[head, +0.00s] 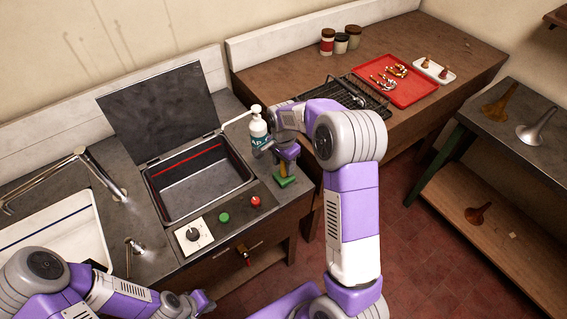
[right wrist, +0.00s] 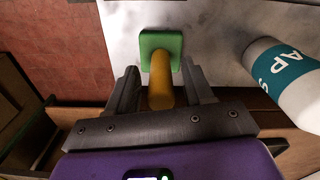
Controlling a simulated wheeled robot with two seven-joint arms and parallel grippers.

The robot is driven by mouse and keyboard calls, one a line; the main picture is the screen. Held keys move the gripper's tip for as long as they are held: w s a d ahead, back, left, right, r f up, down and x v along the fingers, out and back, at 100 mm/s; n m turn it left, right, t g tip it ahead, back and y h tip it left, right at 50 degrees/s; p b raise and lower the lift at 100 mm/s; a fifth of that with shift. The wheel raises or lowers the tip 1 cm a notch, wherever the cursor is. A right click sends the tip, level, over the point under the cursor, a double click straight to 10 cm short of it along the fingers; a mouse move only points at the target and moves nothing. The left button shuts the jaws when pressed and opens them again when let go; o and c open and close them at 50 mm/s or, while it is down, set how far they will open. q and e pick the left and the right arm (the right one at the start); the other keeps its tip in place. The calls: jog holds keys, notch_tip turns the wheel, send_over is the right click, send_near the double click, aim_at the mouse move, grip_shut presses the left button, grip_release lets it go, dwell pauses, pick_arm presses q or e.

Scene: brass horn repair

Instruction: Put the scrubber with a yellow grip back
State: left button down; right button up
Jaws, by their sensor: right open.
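The scrubber has a yellow grip (right wrist: 161,80) and a green head (right wrist: 148,43). It stands at the right edge of the sink counter, and its green head also shows in the head view (head: 286,182). My right gripper (right wrist: 160,88) is open, with one finger on each side of the yellow grip. I cannot tell whether either finger touches it. In the head view, my right gripper (head: 284,162) hides part of the grip. My left gripper (head: 200,302) is low at the bottom edge, away from the scrubber; its jaws are too unclear to read.
A white pump bottle with a teal label (head: 258,130) stands close beside my right gripper, also in the right wrist view (right wrist: 288,78). An open-lidded basin (head: 205,185) lies left. A black rack (head: 362,98) and red tray (head: 410,92) are on the wooden bench behind.

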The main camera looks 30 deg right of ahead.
notch_tip(320, 180, up, 12)
jog(key=shift+r+p, duration=0.1)
jog(key=shift+p, duration=0.45)
